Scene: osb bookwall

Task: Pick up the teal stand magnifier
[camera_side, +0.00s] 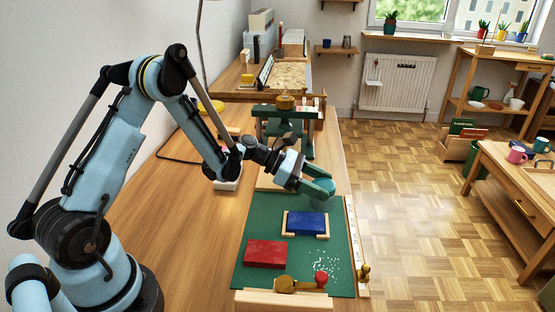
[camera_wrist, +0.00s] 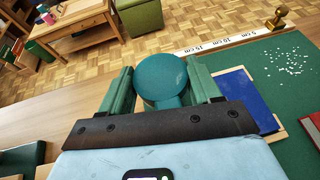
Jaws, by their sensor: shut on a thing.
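The teal stand magnifier (camera_wrist: 162,78) shows in the wrist view as a round teal disc with a short neck, between the two green fingers of my gripper (camera_wrist: 161,90). My gripper is shut on it. In the side view my gripper (camera_side: 318,182) is over the far part of the green cutting mat (camera_side: 258,222), and the magnifier there is mostly hidden by the fingers. The magnifier seems held above the mat, but its lower end is hidden.
A blue book (camera_side: 306,223) lies in a wooden cradle on the mat, with a red book (camera_side: 265,254) nearer. White scraps (camera_side: 325,263) and brass-coloured tools (camera_side: 300,284) lie near the front. A green press (camera_side: 284,121) stands behind. A ruler (camera_side: 354,235) edges the bench's right side.

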